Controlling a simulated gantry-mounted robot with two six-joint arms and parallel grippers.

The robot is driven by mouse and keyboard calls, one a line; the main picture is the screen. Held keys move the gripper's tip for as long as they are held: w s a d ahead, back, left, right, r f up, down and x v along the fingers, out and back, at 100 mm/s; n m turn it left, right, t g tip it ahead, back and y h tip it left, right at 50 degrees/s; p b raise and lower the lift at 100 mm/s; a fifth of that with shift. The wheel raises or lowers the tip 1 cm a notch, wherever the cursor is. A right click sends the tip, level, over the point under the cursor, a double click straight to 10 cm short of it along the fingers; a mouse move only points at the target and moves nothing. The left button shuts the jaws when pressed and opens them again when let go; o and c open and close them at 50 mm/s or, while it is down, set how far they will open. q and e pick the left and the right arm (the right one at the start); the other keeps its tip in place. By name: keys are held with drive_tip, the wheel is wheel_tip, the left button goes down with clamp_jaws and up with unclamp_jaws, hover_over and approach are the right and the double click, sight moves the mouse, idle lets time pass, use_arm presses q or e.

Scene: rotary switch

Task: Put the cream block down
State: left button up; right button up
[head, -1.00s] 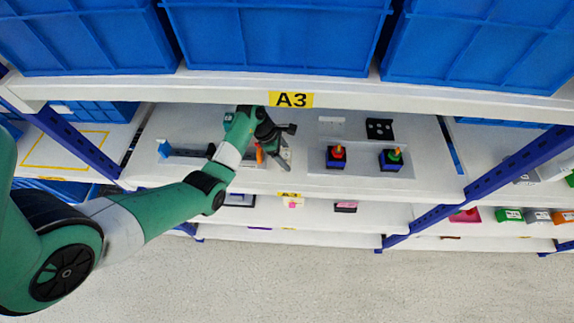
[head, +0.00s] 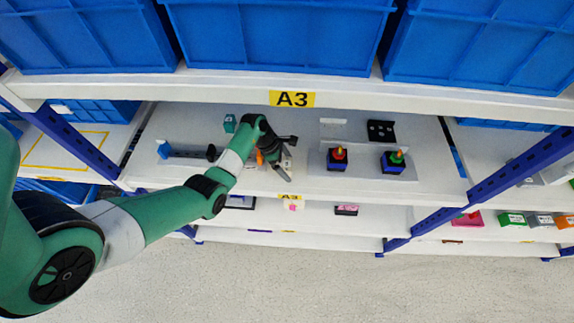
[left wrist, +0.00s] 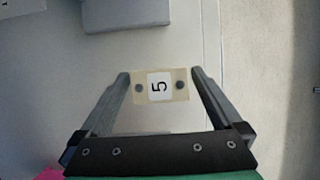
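The cream block (left wrist: 160,86) shows in the left wrist view, with a white "5" label and a dark dot on each side of it. In the head view the left gripper (head: 286,160) is over the middle shelf, left of the two switches, and the block is too small to make out clearly. My right gripper is not in view.
A red-knobbed switch (head: 338,160) and a green-and-orange-knobbed switch (head: 393,161) stand to the right. A black part (head: 380,130) lies behind them. A white shelf beam (head: 420,92) and blue crates (head: 275,38) are above.

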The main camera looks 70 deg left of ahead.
use_arm(q)
drive_tip(key=shift+r, duration=0.35)
drive_tip(key=p+v, duration=0.2)
drive_tip(key=v, duration=0.9)
drive_tip(key=shift+s+r, duration=0.2)
drive_tip(key=shift+r, duration=0.05)
